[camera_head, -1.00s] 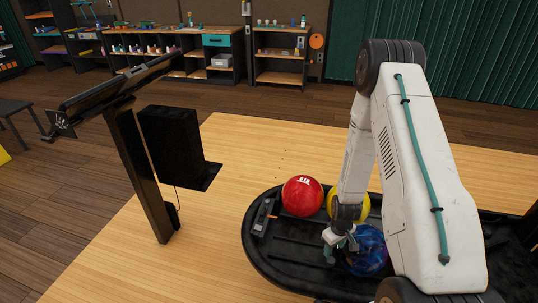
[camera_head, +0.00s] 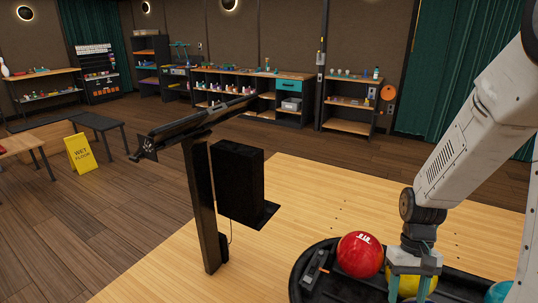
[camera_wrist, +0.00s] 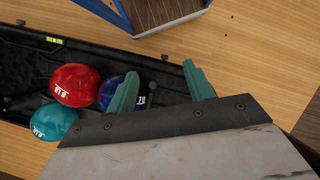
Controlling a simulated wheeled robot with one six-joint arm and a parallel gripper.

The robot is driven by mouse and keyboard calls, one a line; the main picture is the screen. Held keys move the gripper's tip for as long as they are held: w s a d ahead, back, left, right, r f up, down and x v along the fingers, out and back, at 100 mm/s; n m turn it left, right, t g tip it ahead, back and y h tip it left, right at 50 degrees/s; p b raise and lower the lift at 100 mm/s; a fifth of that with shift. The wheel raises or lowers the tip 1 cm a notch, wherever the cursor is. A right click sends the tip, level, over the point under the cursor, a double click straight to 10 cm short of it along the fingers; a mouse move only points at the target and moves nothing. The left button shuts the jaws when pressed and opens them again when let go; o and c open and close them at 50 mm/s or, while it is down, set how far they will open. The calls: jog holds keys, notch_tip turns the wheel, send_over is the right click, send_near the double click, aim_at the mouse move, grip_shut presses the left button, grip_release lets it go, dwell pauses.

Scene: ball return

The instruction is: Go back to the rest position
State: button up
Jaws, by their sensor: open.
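My gripper (camera_head: 412,290) hangs pointing down over the black ball return tray (camera_head: 305,270) at the lower right of the head view. Its two green fingers are apart and nothing shows between them. They also show spread in the wrist view (camera_wrist: 161,90). A red ball (camera_head: 360,255) sits in the tray left of my gripper. A yellow ball (camera_head: 408,284) is partly hidden behind the fingers. A teal ball (camera_head: 502,292) shows at the lower right edge. The wrist view shows the red ball (camera_wrist: 77,84), a dark blue ball (camera_wrist: 112,90) and the teal ball (camera_wrist: 53,121).
A black post with a monitor (camera_head: 205,200) and a black box (camera_head: 238,180) stand left of the tray. A yellow wet floor sign (camera_head: 80,153) and low tables are at the left. Shelves (camera_head: 290,100) line the back wall. Wooden floor in between is clear.

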jog(key=s+a+r+t, duration=0.2)
jog(key=s+r, duration=0.2)
jog(key=r, duration=0.4)
jog(key=s+a+r+n+t, duration=0.1)
jog(key=s+a+r, duration=0.2)
jog(key=r, duration=0.4)
jog(key=s+a+r+t+h, duration=0.1)
jog(key=s+a+r+t, duration=0.1)
jog(key=r, duration=0.6)
jog(key=s+a, duration=0.1)
jog(key=s, duration=0.1)
jog(key=shift+s+r+t, duration=0.3)
jog(key=shift+s, duration=0.05)
